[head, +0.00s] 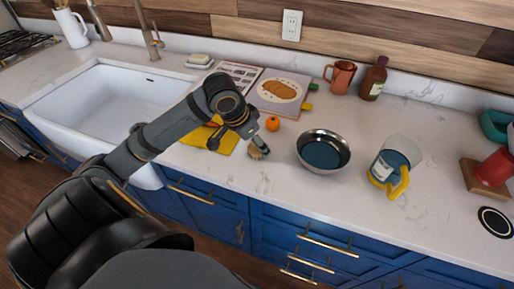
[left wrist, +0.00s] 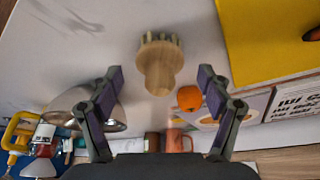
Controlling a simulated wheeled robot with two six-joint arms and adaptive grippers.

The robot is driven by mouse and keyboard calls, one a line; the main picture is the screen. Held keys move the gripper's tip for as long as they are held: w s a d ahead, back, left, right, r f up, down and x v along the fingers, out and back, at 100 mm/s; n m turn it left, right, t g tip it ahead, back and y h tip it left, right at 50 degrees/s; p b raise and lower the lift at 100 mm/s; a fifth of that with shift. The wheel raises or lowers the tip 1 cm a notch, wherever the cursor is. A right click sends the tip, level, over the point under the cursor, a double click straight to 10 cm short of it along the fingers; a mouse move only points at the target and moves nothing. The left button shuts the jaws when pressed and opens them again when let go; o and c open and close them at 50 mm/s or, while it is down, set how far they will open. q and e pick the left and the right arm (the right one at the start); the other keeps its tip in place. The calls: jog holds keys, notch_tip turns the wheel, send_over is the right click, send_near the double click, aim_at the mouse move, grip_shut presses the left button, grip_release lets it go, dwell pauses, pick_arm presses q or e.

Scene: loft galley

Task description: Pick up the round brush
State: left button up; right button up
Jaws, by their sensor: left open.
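The round brush (left wrist: 158,62) has a pale wooden knob and short bristles. It lies on the counter in the left wrist view, centred ahead of and between the fingers of my left gripper (left wrist: 160,75). The gripper is open, with a gap on either side of the brush; I cannot tell how far the fingertips are above it. In the head view the brush (head: 255,153) is small and partly hidden by my left gripper (head: 260,146), close to the counter's front edge. My right gripper is in neither view.
An orange (head: 272,123) lies close behind the brush. A yellow cloth (head: 220,140) is to the left and a metal bowl (head: 323,151) to the right. A jug with a yellow handle (head: 396,165) stands farther right. The sink (head: 120,95) is at left.

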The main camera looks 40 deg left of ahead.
pick_arm(q)
jog(key=shift+x, duration=1.15)
jog(key=c, duration=1.2)
notch_tip(320, 180, up, 5)
jog(key=p, duration=0.6)
jog(key=shift+s+d, duration=0.1)
jog(key=shift+d, duration=0.05)
jog(key=shift+c, duration=0.2)
jog(key=s+d+r+p, duration=0.8)
jog(key=s+p, duration=0.3)
jog(key=p, duration=0.6)
jog(key=shift+p, duration=0.4)
jog(key=shift+d, duration=0.15)
